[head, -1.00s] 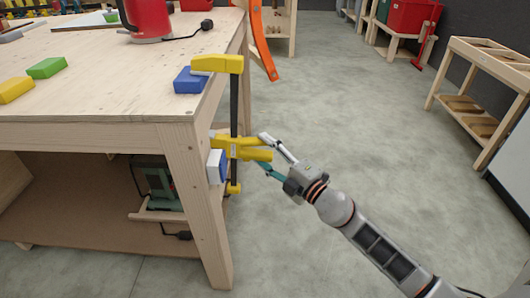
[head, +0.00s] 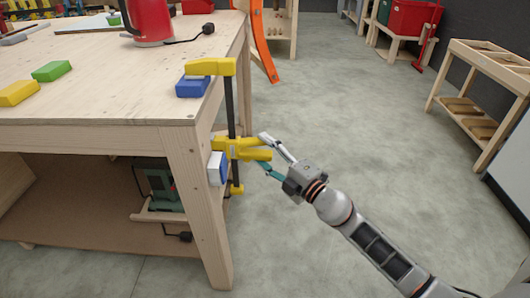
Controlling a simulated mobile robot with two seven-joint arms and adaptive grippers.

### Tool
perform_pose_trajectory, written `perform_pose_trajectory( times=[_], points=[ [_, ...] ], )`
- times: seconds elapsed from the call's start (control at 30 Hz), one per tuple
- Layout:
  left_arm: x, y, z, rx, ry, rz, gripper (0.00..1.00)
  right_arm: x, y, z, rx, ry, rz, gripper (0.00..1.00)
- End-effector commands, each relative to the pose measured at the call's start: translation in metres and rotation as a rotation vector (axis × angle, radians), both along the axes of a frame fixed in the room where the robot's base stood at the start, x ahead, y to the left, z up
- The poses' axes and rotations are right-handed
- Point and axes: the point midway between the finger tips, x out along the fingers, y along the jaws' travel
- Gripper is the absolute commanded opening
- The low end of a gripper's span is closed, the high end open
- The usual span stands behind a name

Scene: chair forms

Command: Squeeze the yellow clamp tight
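The yellow clamp (head: 211,67) stands upright on the corner of the wooden workbench (head: 90,95). Its upper jaw lies over a blue block (head: 193,87) on the bench top, and its black bar runs down beside the bench edge. Its yellow handle part (head: 243,148) sits below the top, with a blue and white block (head: 217,168) at its left by the bench leg. My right gripper (head: 265,154) has one finger above and one below the handle's right end, around it; whether both fingers touch it is hard to tell. My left gripper is not in view.
Green (head: 52,71) and yellow (head: 19,93) blocks and a red kettle-like object (head: 150,22) with a cord stand on the bench. A green machine (head: 163,184) sits on the lower shelf. Open floor lies right of the bench.

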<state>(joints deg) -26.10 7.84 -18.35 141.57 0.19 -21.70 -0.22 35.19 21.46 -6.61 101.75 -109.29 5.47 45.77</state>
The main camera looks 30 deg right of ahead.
Motion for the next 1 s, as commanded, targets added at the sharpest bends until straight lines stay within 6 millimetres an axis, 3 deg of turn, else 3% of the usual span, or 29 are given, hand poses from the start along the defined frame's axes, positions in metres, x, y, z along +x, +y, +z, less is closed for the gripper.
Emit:
perform_pose_trajectory(
  times=[0.9,1.0],
  points=[
    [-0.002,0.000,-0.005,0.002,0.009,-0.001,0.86,0.012,0.005,-0.002,0.000,-0.002,0.000,0.50],
    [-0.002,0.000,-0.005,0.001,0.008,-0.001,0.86,0.012,0.005,-0.001,0.000,-0.003,0.000,0.24]
  ],
)
